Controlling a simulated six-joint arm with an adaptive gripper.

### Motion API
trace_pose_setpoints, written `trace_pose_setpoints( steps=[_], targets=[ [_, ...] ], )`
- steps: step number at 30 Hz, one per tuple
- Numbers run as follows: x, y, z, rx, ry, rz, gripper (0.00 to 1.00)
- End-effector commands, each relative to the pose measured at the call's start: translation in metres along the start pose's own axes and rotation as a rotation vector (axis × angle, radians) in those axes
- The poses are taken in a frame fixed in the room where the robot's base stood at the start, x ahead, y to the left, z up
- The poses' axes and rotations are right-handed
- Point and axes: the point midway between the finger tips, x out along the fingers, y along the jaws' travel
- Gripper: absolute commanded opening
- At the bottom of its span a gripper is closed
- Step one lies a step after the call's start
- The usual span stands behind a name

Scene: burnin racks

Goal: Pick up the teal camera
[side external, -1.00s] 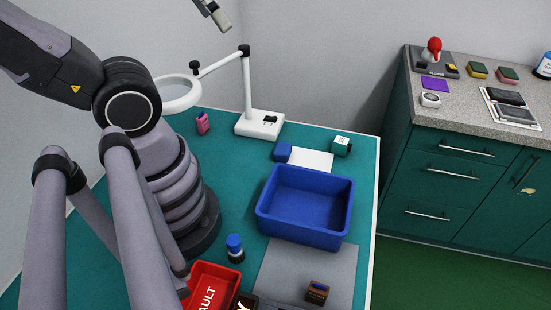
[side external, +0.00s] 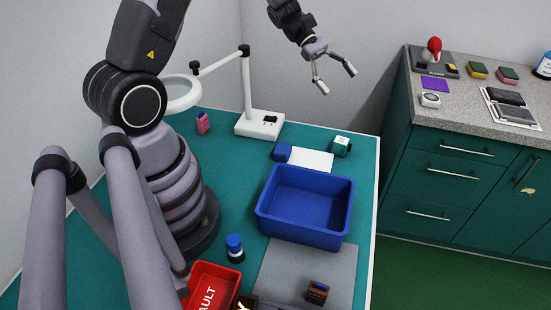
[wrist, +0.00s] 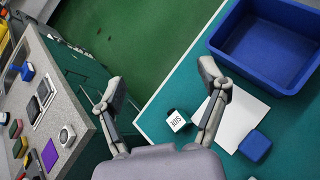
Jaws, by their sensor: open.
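The teal camera (side external: 341,146) is a small teal block with a white face, near the back right corner of the teal table. It stands at the right end of a white sheet (side external: 311,160). In the wrist view the teal camera (wrist: 176,120) shows between my fingers, with dark lettering on its white face. My gripper (side external: 337,79) is open and empty, high above the table's back edge, well above the teal camera. In the wrist view my gripper (wrist: 166,85) has its two fingers spread wide.
A blue block (side external: 282,152) sits at the sheet's left end. A deep blue bin (side external: 306,240) stands in front of the sheet. A white magnifier lamp (side external: 259,125) stands to the left. A counter (side external: 462,92) with several items is to the right, past a gap.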

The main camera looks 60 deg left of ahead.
Motion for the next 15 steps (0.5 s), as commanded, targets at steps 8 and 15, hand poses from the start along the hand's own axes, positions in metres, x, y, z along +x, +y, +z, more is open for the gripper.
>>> trace_pose_setpoints(
  steps=[8, 15],
  targets=[
    [0.032, 0.017, -0.122, -0.460, -0.138, 0.239, 0.74],
    [0.045, 0.013, -0.158, -0.553, -0.162, 0.294, 0.74]
  ],
)
